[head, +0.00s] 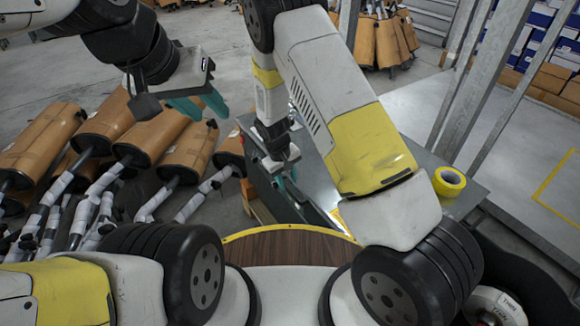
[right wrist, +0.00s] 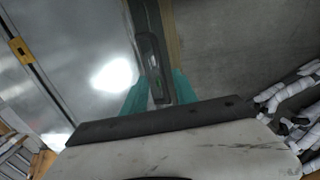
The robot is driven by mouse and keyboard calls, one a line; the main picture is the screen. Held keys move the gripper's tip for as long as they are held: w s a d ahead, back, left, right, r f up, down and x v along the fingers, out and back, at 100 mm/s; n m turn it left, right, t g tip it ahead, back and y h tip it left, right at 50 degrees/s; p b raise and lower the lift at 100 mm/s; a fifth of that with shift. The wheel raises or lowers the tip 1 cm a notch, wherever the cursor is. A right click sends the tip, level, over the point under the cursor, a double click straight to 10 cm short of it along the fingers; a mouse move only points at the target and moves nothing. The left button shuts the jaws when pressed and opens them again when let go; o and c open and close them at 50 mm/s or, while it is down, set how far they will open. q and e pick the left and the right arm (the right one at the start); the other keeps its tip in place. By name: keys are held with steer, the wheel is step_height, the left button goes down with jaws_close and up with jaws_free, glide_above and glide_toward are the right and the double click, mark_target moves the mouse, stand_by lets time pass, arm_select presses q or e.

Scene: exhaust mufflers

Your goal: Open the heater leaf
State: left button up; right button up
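The heater (head: 325,148) is a grey metal cabinet in the middle of the head view, partly hidden behind my right arm. In the right wrist view its shiny grey panel (right wrist: 65,55) fills the left side, and a dark handle-like bar (right wrist: 150,45) with a small green mark runs along its edge. My right gripper (head: 289,180) is at the cabinet's left side. In the right wrist view its teal fingers (right wrist: 158,74) stand apart on either side of the bar; firm contact is not clear. My left gripper (head: 208,106) is open and empty, above the floor.
Wrapped mufflers (head: 145,140) with brown bodies lie on the floor at left. A yellow tape roll (head: 448,181) sits on the cabinet top at right. Metal posts (head: 487,85) stand beyond it. Bare floor (head: 225,50) shows at the back.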

mark_target(291, 192)
steer(key=f, duration=0.5)
steer(key=shift+w+d, duration=0.3)
steer(key=shift+d, duration=0.05)
jaws_close()
stand_by(1.1)
